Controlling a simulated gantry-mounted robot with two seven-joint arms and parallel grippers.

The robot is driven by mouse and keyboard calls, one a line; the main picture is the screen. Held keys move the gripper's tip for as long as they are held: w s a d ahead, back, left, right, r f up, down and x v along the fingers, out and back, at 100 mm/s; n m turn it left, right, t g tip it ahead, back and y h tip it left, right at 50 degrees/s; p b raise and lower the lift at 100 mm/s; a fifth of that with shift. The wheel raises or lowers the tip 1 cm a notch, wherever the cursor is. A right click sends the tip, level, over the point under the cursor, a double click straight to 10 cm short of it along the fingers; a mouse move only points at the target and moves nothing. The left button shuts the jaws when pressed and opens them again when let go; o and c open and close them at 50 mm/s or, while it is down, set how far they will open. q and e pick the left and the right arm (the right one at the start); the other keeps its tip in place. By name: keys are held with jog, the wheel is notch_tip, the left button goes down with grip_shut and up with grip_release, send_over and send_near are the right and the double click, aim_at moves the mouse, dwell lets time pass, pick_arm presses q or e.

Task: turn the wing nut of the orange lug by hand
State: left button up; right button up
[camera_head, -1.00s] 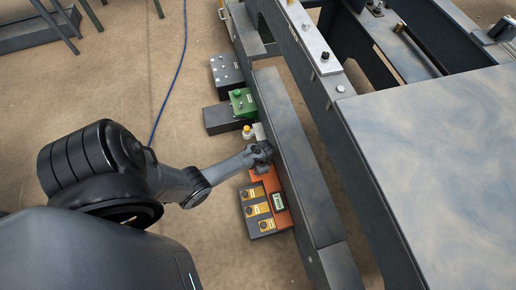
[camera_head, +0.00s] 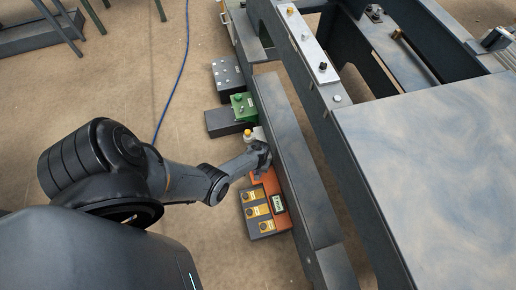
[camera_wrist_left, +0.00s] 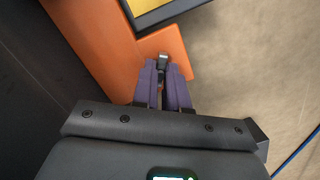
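The orange lug (camera_wrist_left: 182,48) sticks out from an orange panel in the left wrist view. A small dark wing nut (camera_wrist_left: 163,64) stands on it. My left gripper (camera_wrist_left: 162,78) has its two purplish fingers close on either side of the wing nut and looks shut on it; the fingers hide its lower part. In the head view my left gripper (camera_head: 260,158) is at the far end of the orange unit (camera_head: 270,188), beside the long dark beam, and hides the lug and nut. My right gripper is not in view.
A dark box with yellow modules (camera_head: 256,212) adjoins the orange unit. A green block (camera_head: 242,105), grey boxes (camera_head: 227,72) and a yellow-topped white part (camera_head: 248,134) stand farther along. The long dark beam (camera_head: 295,155) bounds the right side.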

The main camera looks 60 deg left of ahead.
pick_arm(q)
jog(key=o, duration=0.4)
jog(key=shift+r, duration=0.1)
notch_tip(320, 180, up, 6)
jog(key=p, duration=0.6)
